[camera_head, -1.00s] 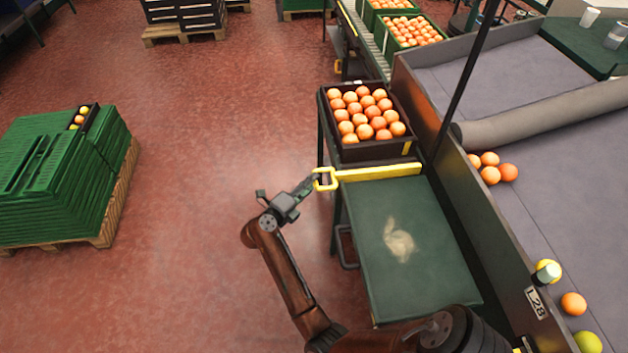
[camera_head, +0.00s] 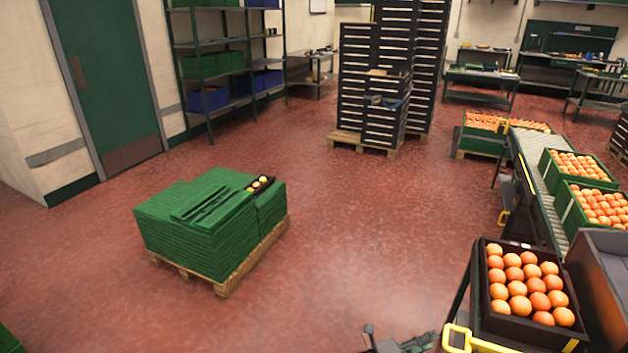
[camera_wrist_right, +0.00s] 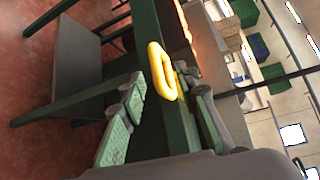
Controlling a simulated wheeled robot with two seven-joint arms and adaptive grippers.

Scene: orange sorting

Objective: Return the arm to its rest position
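My right gripper (camera_head: 400,345) shows only in part at the bottom edge of the head view. In the right wrist view its two fingers (camera_wrist_right: 165,115) stand apart, so it is open, with no orange between them. A yellow loop handle (camera_head: 457,336) is close by, on its right in the head view. In the right wrist view the loop (camera_wrist_right: 163,72) appears near the fingertips; I cannot tell whether they touch. Most of my right arm is below the head view. My left gripper is not in view.
A dark crate of oranges (camera_head: 484,290) stands at the lower right, near my gripper. Green crates of oranges (camera_head: 572,215) sit by a roller conveyor (camera_head: 535,150). Stacked green trays (camera_head: 185,240) stand on a pallet at left. The red floor (camera_head: 340,250) between is clear.

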